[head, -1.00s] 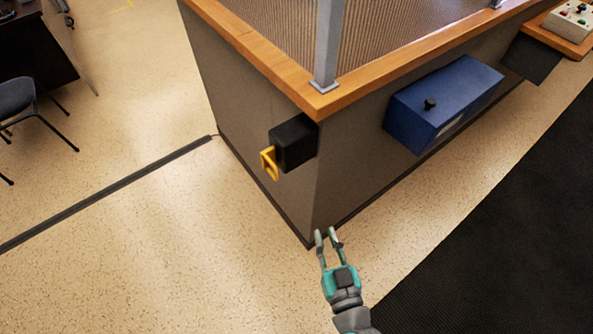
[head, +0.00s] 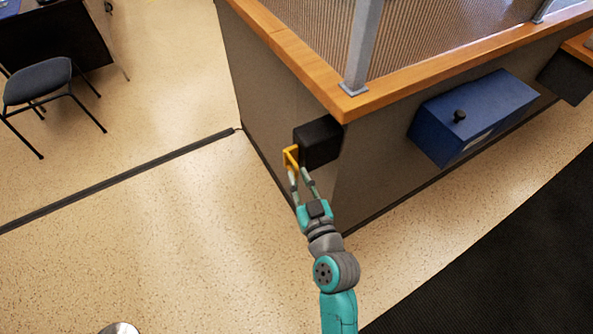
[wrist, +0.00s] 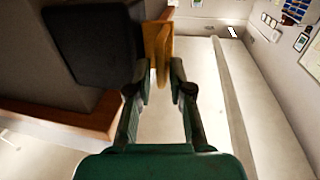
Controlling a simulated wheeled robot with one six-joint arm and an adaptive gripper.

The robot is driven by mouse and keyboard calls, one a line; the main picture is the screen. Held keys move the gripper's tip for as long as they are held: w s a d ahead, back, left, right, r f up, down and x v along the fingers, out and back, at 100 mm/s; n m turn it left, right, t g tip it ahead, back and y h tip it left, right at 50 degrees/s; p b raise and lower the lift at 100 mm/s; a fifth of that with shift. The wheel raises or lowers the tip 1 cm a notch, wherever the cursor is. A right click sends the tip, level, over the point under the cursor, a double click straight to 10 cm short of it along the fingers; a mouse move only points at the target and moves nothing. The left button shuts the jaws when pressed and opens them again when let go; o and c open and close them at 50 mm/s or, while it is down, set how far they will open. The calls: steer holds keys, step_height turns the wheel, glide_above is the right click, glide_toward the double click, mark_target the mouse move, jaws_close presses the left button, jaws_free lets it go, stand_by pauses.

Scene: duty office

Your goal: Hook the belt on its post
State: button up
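The belt's black housing (head: 319,142) is mounted on the near end wall of the counter, below the wooden top. A yellow belt end (head: 290,157), shaped like an open loop, sticks out from its left side. My gripper (head: 299,172) is at the yellow end, with its fingers apart. In the wrist view the yellow end (wrist: 161,52) shows at and between the two fingertips, and the black housing (wrist: 92,45) is just left of them. I cannot tell whether the fingers touch it. A rounded metal top (head: 120,328) shows at the bottom edge; whether it is the post is unclear.
The counter (head: 275,100) carries a wooden ledge and a glass screen. A blue box (head: 470,115) is fixed to its front. A dark floor strip (head: 120,180) runs left from the counter. A chair (head: 45,85) stands upper left. The floor between is clear.

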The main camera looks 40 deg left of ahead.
steer(key=shift+x, duration=1.2)
steer(key=shift+c, duration=0.2)
jaws_close()
